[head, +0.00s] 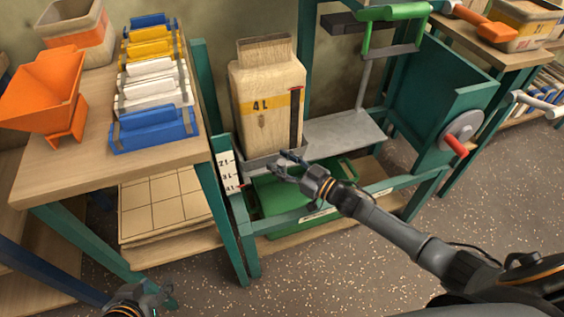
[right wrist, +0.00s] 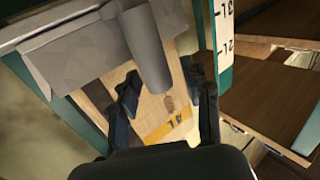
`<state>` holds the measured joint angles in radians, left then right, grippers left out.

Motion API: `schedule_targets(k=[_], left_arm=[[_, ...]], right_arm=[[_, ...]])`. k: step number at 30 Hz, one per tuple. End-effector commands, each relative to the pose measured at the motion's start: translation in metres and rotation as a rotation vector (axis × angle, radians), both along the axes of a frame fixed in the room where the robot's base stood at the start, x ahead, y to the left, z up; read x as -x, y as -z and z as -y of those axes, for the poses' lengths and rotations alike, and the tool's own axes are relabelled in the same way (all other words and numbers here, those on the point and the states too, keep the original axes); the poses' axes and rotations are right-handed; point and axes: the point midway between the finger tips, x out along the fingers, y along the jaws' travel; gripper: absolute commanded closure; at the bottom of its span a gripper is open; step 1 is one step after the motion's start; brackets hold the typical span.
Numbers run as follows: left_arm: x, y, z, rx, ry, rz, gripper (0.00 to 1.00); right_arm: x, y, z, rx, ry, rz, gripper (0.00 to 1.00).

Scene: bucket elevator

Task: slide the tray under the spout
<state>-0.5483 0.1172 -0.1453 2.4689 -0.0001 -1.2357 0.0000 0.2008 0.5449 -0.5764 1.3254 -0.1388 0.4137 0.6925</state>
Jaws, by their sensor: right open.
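A green tray-like box (head: 268,207) sits low inside the teal frame, below the tan 4 L container (head: 265,80). A flat grey metal plate (head: 345,131) lies to the right of the container. I cannot tell for sure which part is the spout. My right gripper (head: 284,164) is open in front of the container's base, above the green box, and holds nothing visible. The right wrist view shows its dark fingers (right wrist: 160,95) apart, with the container (right wrist: 160,105) and a grey cylinder beyond. My left gripper (head: 142,308) is at the bottom edge, mostly cut off.
A wooden table (head: 60,170) on the left holds an orange hopper (head: 45,95) and a rack of coloured blocks (head: 152,85). A disc with a red handle (head: 458,138) is at the frame's right side. The speckled floor in front is clear.

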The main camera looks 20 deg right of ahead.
Motion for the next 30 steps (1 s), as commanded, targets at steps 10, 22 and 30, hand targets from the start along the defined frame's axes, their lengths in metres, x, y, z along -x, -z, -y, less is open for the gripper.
schedule_targets(k=[10,22,30], left_arm=[[0.000,0.000,0.000,0.000,0.000,-0.001,0.60],[0.000,0.000,0.000,0.001,0.001,-0.001,0.60],[-0.002,0.000,0.001,0.003,0.001,0.011,0.60]], right_arm=[[0.000,0.000,0.000,0.001,0.000,0.001,1.00],[0.000,0.001,0.008,0.003,0.000,0.000,1.00],[-0.001,0.003,0.043,0.005,0.000,-0.001,1.00]])
